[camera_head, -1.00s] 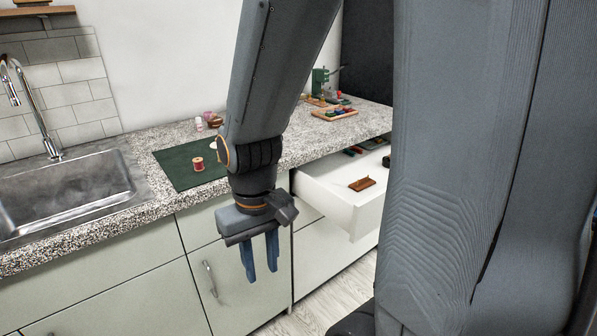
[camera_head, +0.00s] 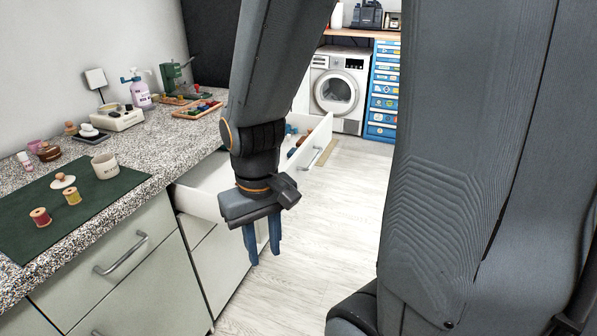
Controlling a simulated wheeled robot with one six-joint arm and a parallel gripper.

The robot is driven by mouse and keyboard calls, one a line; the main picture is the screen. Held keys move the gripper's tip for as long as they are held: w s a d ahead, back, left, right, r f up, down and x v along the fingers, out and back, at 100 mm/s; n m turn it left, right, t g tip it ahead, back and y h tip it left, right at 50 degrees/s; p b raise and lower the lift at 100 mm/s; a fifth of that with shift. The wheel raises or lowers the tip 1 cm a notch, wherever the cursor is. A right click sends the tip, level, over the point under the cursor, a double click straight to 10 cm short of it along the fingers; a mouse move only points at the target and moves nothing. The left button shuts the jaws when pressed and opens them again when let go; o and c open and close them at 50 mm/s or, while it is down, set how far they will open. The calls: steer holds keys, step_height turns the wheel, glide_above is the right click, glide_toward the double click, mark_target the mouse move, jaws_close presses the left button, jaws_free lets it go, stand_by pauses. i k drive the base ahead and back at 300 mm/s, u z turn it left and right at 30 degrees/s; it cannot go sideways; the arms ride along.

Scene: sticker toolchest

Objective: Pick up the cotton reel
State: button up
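Two cotton reels stand upright on a dark green mat (camera_head: 110,199) on the speckled counter at the left. One is a red cotton reel (camera_head: 40,217); just behind it and to its right is a yellowish cotton reel (camera_head: 72,196). They stand close together. My gripper (camera_head: 262,250) hangs pointing down in the middle of the view, in front of the counter and well to the right of the reels. Its two blue fingers are apart with nothing between them. Nothing hides the reels.
A lidded pot or lid (camera_head: 63,181) and a white mug (camera_head: 105,166) are on the mat beside the reels. An open drawer (camera_head: 203,190) juts out below the counter behind my gripper. A tray of coloured items (camera_head: 197,109) sits farther back. Floor at right is clear.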

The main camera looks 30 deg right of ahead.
mark_target(40, 215)
steer(key=z, duration=0.25)
steer(key=k, duration=0.45)
steer(key=z, duration=1.35)
steer(key=i, duration=1.15)
steer(key=u, duration=2.65)
steer(key=i, duration=0.7)
